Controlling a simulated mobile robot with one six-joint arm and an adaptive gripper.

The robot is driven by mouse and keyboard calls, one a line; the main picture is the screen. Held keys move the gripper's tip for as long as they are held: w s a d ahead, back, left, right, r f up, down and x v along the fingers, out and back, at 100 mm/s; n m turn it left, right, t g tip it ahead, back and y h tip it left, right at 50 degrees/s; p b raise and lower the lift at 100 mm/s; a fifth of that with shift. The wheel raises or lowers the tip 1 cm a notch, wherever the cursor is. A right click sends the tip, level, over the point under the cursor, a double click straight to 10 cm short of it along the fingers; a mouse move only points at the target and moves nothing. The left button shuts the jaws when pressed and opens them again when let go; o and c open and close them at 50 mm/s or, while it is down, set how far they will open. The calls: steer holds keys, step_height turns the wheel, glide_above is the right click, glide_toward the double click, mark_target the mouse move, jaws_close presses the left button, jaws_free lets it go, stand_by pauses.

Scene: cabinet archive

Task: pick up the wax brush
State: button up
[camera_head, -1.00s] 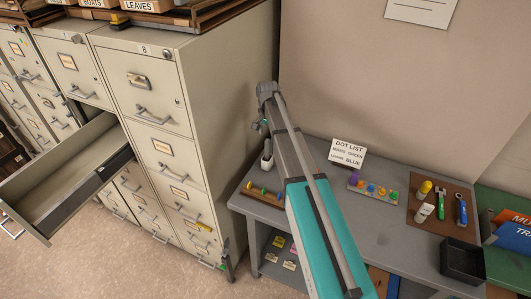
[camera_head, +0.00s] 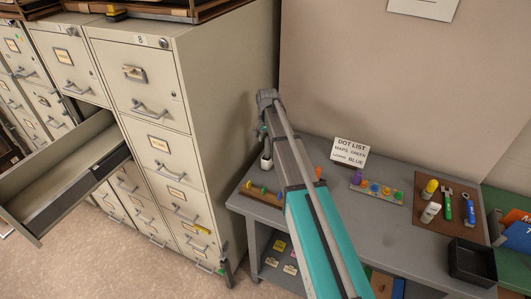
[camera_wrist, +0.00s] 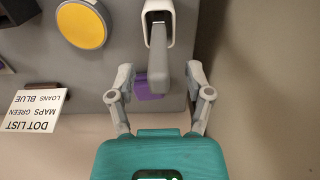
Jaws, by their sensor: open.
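A white pot (camera_head: 267,163) stands at the left back of the grey desk, near the filing cabinet. A grey handle (camera_wrist: 158,62) rises out of it towards the wrist camera; I take this as the wax brush, though its bristles are hidden. My gripper (camera_wrist: 160,88) is open and empty, with its two fingers apart near the handle's end and the handle roughly in line with the gap. In the head view my gripper (camera_head: 264,133) is just above the pot, partly hidden by my arm. I cannot tell whether a finger touches the handle.
The filing cabinet (camera_head: 220,110) stands close to the left, with a drawer (camera_head: 70,170) pulled out. A dot list card (camera_head: 350,152), a peg tray (camera_head: 377,190), a brown mat (camera_head: 430,222) with tools and a black tray (camera_head: 472,262) occupy the desk. The wall is close behind.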

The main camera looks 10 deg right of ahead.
stand_by(0.4)
jaws_close()
